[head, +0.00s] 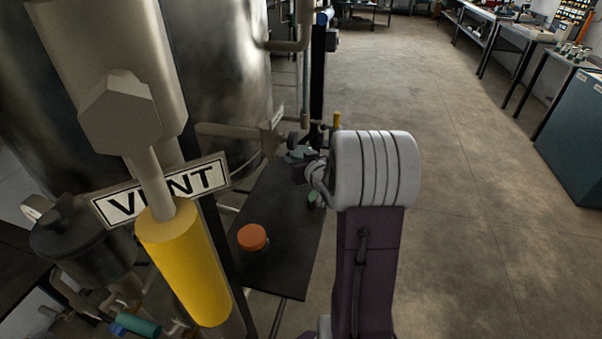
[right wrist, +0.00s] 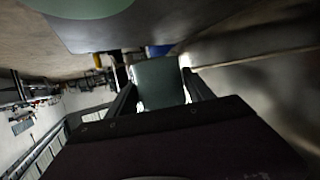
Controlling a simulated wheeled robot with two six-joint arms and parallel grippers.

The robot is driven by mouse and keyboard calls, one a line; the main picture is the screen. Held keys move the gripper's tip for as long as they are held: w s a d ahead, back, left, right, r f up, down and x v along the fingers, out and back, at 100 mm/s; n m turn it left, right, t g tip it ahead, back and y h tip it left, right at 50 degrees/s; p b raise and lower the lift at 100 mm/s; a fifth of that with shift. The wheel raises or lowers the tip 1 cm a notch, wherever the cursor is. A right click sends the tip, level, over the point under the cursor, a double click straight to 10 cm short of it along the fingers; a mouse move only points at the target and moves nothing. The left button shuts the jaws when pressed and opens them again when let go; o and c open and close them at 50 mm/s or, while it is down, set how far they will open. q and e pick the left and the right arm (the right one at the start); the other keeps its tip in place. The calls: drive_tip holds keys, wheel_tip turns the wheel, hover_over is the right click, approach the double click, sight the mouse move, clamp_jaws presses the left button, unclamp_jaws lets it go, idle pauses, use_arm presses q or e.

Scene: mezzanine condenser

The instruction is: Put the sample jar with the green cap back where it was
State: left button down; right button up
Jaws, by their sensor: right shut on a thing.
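My right gripper (head: 304,162) is shut on a grey-green thing, which I take to be the sample jar with the green cap (head: 298,153). It shows between the fingers in the right wrist view (right wrist: 160,84), but its lower part cannot be made out. The gripper is at the far right part of a dark tabletop (head: 275,212); whether the jar touches the top, I cannot tell. Another green thing (head: 314,199) shows beside my right arm, partly hidden. A round green shape (right wrist: 85,5) is cut off at the wrist view's top edge. My left gripper is not in view.
An orange-capped jar (head: 252,238) stands on the near part of the dark top. A VENT sign (head: 205,178) and a yellow handle (head: 185,265) stand close in front at left. A steel tank (head: 225,75) rises behind. Open floor (head: 480,200) lies to the right.

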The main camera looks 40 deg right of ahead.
wheel_tip(320, 180, down, 4)
drive_tip(key=shift+b, duration=0.85)
drive_tip(key=shift+s+f, duration=0.1)
drive_tip(key=o, duration=1.7)
drive_tip(key=shift+c, duration=0.2)
